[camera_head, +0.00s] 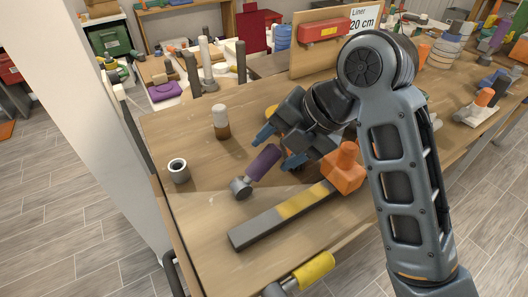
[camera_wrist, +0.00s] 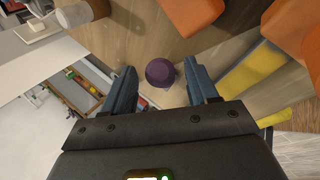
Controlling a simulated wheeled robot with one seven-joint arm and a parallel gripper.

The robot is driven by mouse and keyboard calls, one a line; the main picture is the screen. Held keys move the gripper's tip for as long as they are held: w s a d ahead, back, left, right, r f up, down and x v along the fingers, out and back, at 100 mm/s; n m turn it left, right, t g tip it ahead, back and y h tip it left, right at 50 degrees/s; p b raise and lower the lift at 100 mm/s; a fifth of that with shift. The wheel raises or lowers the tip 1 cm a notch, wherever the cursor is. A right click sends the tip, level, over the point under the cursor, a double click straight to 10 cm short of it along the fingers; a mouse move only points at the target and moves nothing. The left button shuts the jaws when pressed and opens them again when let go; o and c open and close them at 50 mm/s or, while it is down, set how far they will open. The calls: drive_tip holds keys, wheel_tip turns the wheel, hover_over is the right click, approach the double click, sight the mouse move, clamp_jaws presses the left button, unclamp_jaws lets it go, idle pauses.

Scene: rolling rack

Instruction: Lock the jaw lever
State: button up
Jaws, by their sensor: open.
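A lever with a purple grip (camera_head: 263,160) and a grey round hub (camera_head: 240,187) stands tilted over the wooden bench. I cannot tell for sure that it is the jaw lever. My gripper (camera_head: 278,149) is open at the grip's upper end, with one blue finger on each side. In the wrist view the grip's purple round end (camera_wrist: 160,72) shows between the two open fingers (camera_wrist: 162,90), with a gap on both sides. Contact is not visible. A dark bar (camera_head: 262,227) with a yellow band (camera_head: 305,201) and an orange block (camera_head: 344,168) lies to the right.
A grey cup (camera_head: 178,171) and a white-topped brown cylinder (camera_head: 221,122) stand left on the bench (camera_head: 190,205). A yellow-handled part (camera_head: 313,269) sticks out at the front edge. A red box (camera_head: 325,29) is behind. The bench's front left is clear.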

drive_tip(key=shift+x, duration=1.85)
drive_tip(key=shift+c, duration=0.4)
clamp_jaws()
